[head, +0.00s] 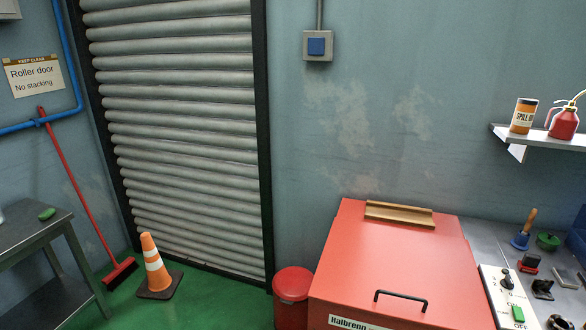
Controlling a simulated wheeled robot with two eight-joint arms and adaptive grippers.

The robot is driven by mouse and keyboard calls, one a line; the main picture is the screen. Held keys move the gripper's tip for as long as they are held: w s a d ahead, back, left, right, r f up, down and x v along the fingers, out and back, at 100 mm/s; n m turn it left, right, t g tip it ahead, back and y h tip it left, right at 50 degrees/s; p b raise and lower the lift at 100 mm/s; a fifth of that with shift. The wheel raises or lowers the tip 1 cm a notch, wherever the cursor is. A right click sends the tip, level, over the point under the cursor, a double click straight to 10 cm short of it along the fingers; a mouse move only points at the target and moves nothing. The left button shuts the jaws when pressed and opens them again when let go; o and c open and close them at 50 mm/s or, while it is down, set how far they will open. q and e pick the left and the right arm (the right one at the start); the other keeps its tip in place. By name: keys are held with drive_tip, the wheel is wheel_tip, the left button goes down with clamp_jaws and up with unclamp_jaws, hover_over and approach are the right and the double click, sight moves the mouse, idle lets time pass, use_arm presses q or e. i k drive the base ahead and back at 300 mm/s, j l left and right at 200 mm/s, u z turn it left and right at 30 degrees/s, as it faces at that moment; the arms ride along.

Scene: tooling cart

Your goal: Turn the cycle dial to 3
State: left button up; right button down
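No dial can be made out with a readable number 3. A cream control panel (493,283) lies at the lower right beside the red machine. It carries a small black knob (507,281) with dark marks around it, too small to read, and a green switch (518,314) near ON/OFF lettering. I cannot tell whether the knob is the cycle dial. The panel's lower end is cut off by the picture edge. Neither of my grippers is in view.
The red machine (385,260) has a closed lid with a black handle (401,297) and a wooden piece on top. Several small tools crowd the grey bench (478,232) right of it. A red bin (293,284) and an orange cone (152,262) stand on the floor.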

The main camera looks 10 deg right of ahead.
sight(507, 283)
drive_tip(key=z, duration=1.9)
